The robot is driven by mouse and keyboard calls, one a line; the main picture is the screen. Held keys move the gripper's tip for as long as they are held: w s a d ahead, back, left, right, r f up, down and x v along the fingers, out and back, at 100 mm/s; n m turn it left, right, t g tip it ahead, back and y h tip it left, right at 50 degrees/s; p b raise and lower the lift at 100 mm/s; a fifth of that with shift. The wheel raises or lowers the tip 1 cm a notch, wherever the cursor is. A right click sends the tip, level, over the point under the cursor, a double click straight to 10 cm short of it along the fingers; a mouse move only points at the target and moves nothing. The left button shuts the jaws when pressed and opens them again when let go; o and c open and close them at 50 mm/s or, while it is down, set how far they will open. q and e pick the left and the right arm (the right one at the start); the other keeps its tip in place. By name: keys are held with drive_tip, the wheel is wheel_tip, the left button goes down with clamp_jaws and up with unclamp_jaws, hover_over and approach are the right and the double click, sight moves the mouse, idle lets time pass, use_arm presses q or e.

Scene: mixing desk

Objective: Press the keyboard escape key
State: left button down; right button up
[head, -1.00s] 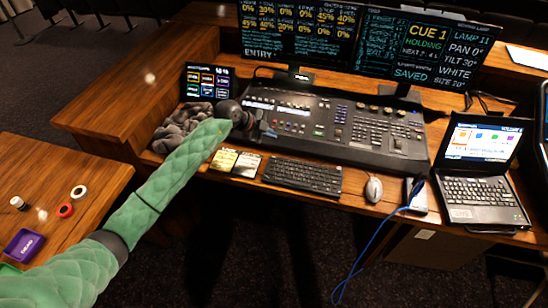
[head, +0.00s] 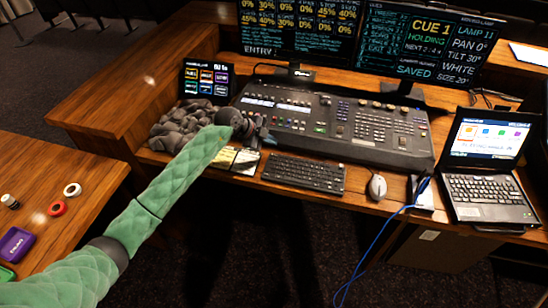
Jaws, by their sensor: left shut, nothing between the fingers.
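The black keyboard (head: 305,174) lies flat on the wooden desk in front of the mixing console. Its escape key would be at the far left corner, but single keys are too small to read. My left gripper (head: 267,136) is shut and empty. It is just beyond and above the keyboard's far left corner, by the console's front left edge. Its dark fingers are small against the dark console, and I cannot tell whether they touch anything. My right gripper is not in view.
The mixing console (head: 340,125) fills the desk behind the keyboard. A mouse (head: 377,187) and a laptop (head: 488,188) are to the right. Grey crumpled cloth (head: 180,125) lies at the left.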

sight(271, 155)
use_arm(q)
drive_tip(key=shift+f+b, duration=0.3)
drive_tip(key=shift+f, duration=1.45)
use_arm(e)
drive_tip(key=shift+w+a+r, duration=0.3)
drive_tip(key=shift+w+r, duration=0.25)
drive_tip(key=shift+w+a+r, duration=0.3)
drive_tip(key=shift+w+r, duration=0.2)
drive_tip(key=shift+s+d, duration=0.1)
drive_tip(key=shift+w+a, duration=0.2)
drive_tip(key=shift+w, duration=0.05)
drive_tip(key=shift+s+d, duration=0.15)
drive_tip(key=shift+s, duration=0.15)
use_arm(q)
drive_tip(key=shift+f, duration=0.15)
drive_tip(key=shift+f, duration=0.25)
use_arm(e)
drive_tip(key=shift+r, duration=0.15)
use_arm(q)
drive_tip(key=shift+f, duration=0.1)
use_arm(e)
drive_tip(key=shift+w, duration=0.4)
